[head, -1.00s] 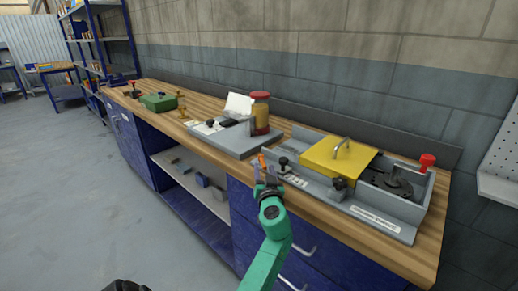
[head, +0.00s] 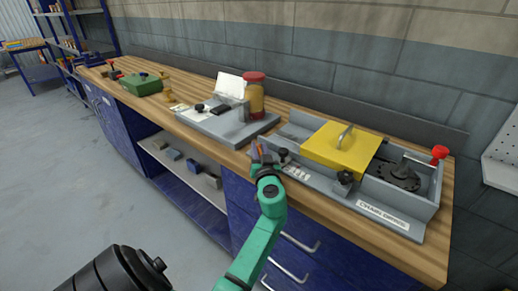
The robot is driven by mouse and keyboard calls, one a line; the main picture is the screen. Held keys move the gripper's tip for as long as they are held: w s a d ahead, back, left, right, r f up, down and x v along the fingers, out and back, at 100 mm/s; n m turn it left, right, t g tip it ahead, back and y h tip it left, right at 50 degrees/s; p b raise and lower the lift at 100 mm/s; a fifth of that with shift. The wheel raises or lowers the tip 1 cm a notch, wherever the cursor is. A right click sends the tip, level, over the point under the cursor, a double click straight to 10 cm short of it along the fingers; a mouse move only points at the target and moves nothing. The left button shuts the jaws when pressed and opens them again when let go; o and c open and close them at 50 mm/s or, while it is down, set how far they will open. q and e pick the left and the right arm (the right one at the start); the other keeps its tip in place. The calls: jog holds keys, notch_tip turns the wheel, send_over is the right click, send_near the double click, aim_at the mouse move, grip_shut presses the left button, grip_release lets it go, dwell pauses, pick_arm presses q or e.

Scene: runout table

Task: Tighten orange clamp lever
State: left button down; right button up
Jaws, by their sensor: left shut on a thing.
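The orange clamp lever (head: 256,149) shows as a small orange piece at the left end of the grey fixture (head: 321,184). My left gripper (head: 262,160) is at the lever, shut on it; the fingers hide most of the lever. A dark knob (head: 284,154) stands just right of the gripper. My right gripper is not in view.
The fixture carries a yellow cover (head: 341,147) with a handle, another dark knob (head: 344,178) and a red knob (head: 440,152). A grey plate (head: 213,127) with a red-lidded jar (head: 254,94) stands to the left. The wooden bench edge and blue drawers lie below my left arm.

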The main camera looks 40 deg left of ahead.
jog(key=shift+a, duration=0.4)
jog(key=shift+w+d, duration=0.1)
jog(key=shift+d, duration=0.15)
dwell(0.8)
